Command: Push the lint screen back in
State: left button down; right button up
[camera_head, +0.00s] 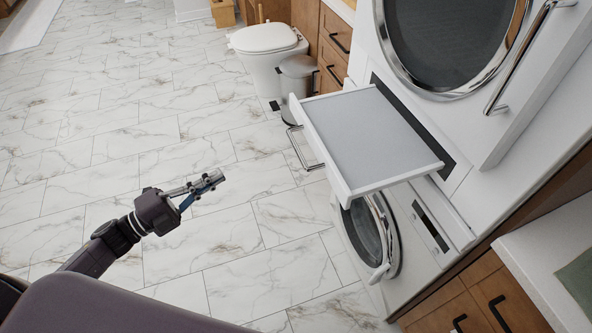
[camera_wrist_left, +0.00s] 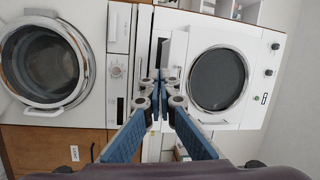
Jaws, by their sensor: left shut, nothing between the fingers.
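The lint screen (camera_head: 372,140), a grey panel in a white frame, sticks far out of the dark slot (camera_head: 412,120) below the upper machine's round door. A thin metal handle (camera_head: 303,150) hangs at its outer edge. My left gripper (camera_head: 213,178) is shut and empty, out over the floor to the left of the screen and apart from it. In the left wrist view the shut blue fingers (camera_wrist_left: 157,86) point between the two machines. The screen is hard to make out there, partly behind the fingers. My right gripper is not in view.
The upper machine (camera_head: 490,90) has a long bar handle (camera_head: 510,60). A lower machine (camera_head: 425,220) with a round door (camera_head: 368,238) stands beneath. A bin (camera_head: 298,78) and toilet (camera_head: 268,45) stand behind. A counter (camera_head: 550,255) is at right. The marble floor is clear.

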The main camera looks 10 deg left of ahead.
aim_at(376, 128)
pick_arm(q)
jog(key=s+d+r+m+g+h, duration=0.3)
jog(key=d+r+m+h, duration=0.1)
jog(key=d+r+m, duration=0.1)
jog(key=p+x, duration=0.3)
jog(key=x, duration=1)
jog(key=shift+w+p, duration=0.15)
jog(key=shift+p, duration=0.15)
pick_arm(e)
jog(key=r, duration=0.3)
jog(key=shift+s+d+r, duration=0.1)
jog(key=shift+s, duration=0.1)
pick_arm(q)
jog(key=shift+d, duration=0.1)
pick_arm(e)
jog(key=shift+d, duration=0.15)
